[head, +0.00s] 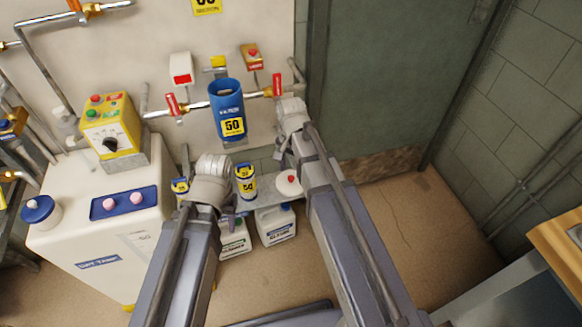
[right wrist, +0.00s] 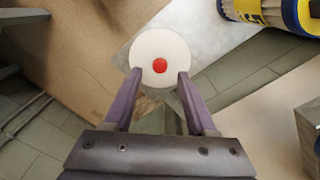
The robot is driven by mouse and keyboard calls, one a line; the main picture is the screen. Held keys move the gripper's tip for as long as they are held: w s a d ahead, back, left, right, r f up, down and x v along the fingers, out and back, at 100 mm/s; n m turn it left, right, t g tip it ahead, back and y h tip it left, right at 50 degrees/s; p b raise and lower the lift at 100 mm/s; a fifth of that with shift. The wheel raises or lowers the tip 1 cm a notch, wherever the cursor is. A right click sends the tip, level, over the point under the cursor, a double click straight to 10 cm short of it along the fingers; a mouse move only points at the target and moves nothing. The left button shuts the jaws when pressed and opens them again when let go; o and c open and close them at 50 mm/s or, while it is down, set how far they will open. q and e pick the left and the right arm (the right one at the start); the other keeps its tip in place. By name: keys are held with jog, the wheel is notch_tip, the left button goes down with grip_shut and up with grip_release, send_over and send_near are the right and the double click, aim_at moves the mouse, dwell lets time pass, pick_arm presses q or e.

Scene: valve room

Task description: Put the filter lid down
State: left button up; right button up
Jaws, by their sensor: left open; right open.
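The filter lid, a white disc with a red knob (head: 289,184), lies flat at the right end of the low grey shelf (head: 268,196). In the right wrist view the lid (right wrist: 160,42) sits just ahead of and between the tips of my open right gripper (right wrist: 157,74). The fingertips overlap its near edge; I cannot tell if they touch it. In the head view my right gripper (head: 281,155) is partly hidden by its wrist. My left gripper (head: 228,214) is open, low in front of the shelf and mostly hidden by its own arm. The blue filter housing (head: 227,108) stands open-topped on the wall pipe.
A blue-yellow cartridge (head: 245,182) stands on the shelf left of the lid; another (head: 180,187) is further left. White jugs (head: 276,224) stand below. A white dosing tank (head: 100,235) fills the left. The floor at right (head: 430,225) is clear.

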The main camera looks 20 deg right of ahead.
aim_at(291, 177)
notch_tip(291, 177, up, 9)
jog(key=p, duration=0.8)
jog(key=s+a+n+h, duration=0.1)
jog(key=s+a+n, duration=0.9)
jog(key=s+n, duration=0.2)
jog(key=shift+s+a, duration=0.25)
jog(key=shift+s, duration=0.9)
